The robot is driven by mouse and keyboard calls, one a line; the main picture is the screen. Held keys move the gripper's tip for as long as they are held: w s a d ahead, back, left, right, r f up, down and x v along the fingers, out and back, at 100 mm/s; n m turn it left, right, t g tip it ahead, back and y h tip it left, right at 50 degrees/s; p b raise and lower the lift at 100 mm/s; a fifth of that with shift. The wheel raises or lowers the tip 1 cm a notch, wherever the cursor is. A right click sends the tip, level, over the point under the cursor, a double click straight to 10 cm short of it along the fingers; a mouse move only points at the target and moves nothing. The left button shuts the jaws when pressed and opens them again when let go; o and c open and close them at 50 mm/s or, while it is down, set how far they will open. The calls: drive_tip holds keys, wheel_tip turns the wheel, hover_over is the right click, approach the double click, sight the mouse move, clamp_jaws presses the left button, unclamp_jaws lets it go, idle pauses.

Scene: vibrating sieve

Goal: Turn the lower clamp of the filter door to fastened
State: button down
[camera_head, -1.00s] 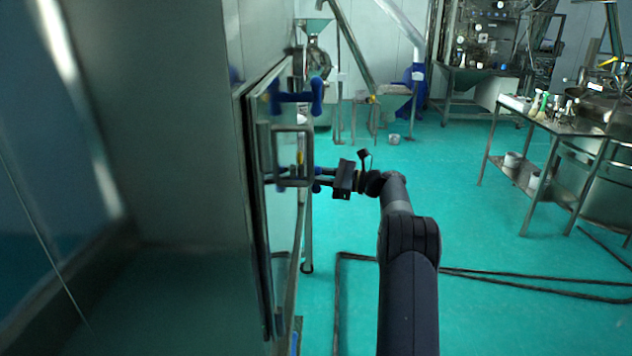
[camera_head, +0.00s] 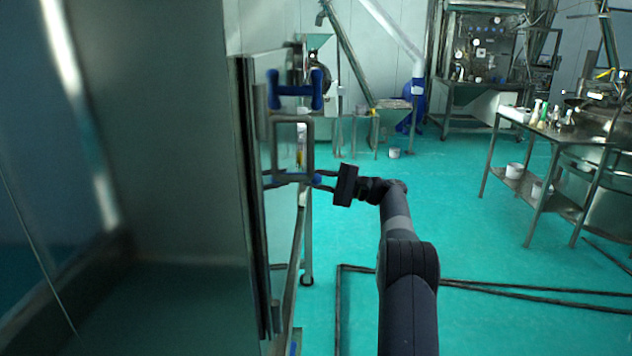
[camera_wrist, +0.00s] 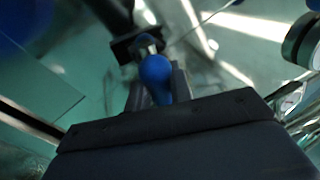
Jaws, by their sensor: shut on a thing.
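The filter door (camera_head: 282,232) is a grey panel seen nearly edge-on at the left, with a square metal frame handle (camera_head: 309,147) on it. The upper clamp (camera_head: 296,90) is blue and stands above that frame. The lower clamp (camera_head: 316,180) is blue and sits at the frame's bottom, largely hidden by my gripper's fingers. My gripper (camera_head: 317,181) reaches in from the right and is shut on the lower clamp. In the wrist view the clamp's round blue knob (camera_wrist: 155,72) lies between the fingers.
A steel table (camera_head: 545,130) with bottles stands at the right. Dark cables (camera_head: 520,287) lie on the green floor. Another machine stands at the back (camera_head: 488,50). The floor between door and table is mostly clear.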

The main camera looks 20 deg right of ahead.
drive_tip(key=shift+f+n+g, duration=0.2)
drive_tip(key=shift+n+g, duration=0.05)
drive_tip(key=shift+n, duration=0.7)
drive_tip(key=shift+f+n+g, duration=0.15)
drive_tip(key=shift+n+g, duration=0.1)
drive_tip(key=shift+n, duration=0.7)
drive_tip(key=c, duration=1.3)
unclamp_jaws()
drive_tip(key=shift+f+p+v, duration=0.2)
drive_tip(key=shift+p+v, duration=1.8)
drive_tip(key=shift+v, duration=3.45)
